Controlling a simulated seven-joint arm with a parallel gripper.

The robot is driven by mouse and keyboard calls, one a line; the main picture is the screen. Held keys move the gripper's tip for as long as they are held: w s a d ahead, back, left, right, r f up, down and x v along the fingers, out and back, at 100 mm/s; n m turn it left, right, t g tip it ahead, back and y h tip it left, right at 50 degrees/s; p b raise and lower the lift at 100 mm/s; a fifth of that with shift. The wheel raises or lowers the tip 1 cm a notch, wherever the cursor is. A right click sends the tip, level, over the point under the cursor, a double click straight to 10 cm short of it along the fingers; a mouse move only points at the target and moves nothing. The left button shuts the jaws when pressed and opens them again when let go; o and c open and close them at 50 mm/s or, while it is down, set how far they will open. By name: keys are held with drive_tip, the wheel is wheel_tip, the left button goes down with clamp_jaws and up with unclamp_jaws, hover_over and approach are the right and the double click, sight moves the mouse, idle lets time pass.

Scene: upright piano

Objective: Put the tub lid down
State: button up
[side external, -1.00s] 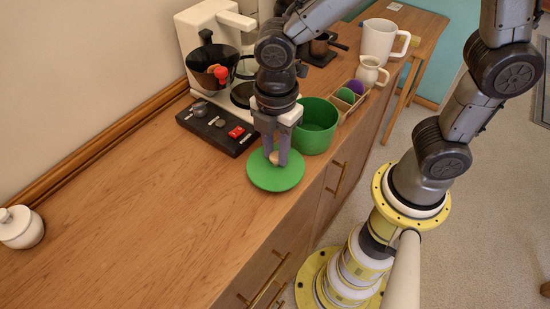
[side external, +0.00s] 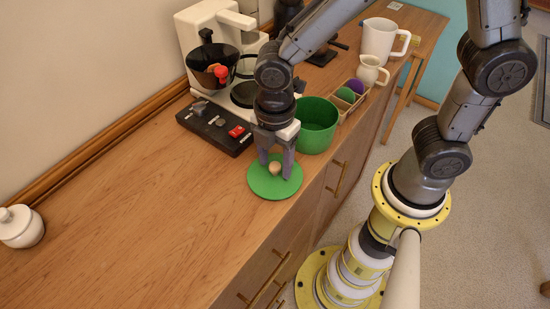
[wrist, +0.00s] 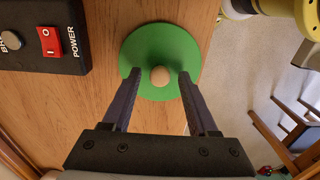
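The tub lid (side external: 262,187) is a flat green disc with a round wooden knob (side external: 275,168) at its middle. It lies on the wooden counter near its front edge, and it also shows in the wrist view (wrist: 150,45). My gripper (side external: 276,174) is open above the lid, one finger on each side of the knob. In the wrist view, my gripper (wrist: 158,73) shows clear gaps between its fingers and the knob (wrist: 160,76). The green tub (side external: 318,127) stands open just behind the lid.
A black switch box (side external: 213,128) with a red power switch is left of the tub. A white coffee maker (side external: 215,35), a divided box with balls (side external: 349,98) and white jugs (side external: 380,40) stand farther back. The counter's left part is clear except for a white lidded jar (side external: 20,227).

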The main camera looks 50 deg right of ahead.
sight(275, 165)
drive_tip(key=shift+r, duration=0.1)
wheel_tip(275, 165, up, 12)
drive_tip(key=s+d+r+m+t, duration=0.3)
drive_tip(key=s+d+m, duration=0.6)
drive_tip(key=d+m, duration=0.6)
drive_tip(key=m+t, duration=0.2)
drive_tip(key=m, duration=0.1)
drive_tip(key=shift+s+t, duration=0.2)
drive_tip(key=shift+t, duration=0.1)
